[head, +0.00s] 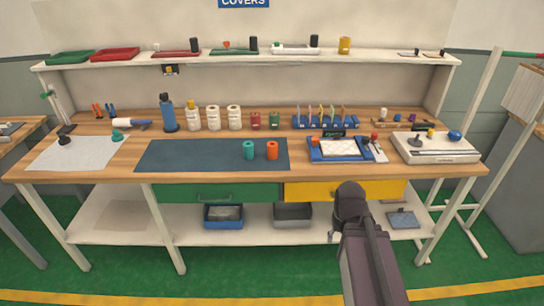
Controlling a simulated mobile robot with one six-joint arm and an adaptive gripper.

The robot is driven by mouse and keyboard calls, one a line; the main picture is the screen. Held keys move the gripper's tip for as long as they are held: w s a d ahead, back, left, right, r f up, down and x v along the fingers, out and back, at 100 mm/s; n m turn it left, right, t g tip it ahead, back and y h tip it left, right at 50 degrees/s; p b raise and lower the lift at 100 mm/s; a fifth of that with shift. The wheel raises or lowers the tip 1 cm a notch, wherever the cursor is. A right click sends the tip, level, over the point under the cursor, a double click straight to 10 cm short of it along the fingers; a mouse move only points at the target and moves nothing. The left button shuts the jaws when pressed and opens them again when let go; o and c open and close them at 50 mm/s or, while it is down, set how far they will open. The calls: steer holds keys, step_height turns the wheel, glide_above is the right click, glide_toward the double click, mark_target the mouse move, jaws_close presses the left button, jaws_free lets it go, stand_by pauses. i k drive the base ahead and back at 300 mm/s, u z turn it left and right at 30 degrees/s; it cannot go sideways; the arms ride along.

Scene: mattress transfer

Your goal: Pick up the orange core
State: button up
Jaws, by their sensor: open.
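The orange core (272,151) stands upright on the dark blue-grey mat (190,155), near the mat's right end. A teal core (248,150) of similar shape stands just to its left, with a small gap between them. Nothing covers the orange core. My arm rises from the bottom of the head view, right of the core, and ends in a dark rounded joint in front of the yellow drawer. I cannot make out gripper fingers there, and nothing of mine touches either core.
Right of the cores lies a blue tray (314,150) with a white patterned pad. Behind the mat stand a blue bottle (168,115), white rolls (213,117) and a blue rack (300,123). The mat's left part is clear. A shelf (250,57) overhangs the back.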

mark_target(273, 146)
steer(key=k, duration=0.5)
steer(key=z, duration=0.4)
steer(key=i, duration=1.4)
steer(key=u, duration=0.1)
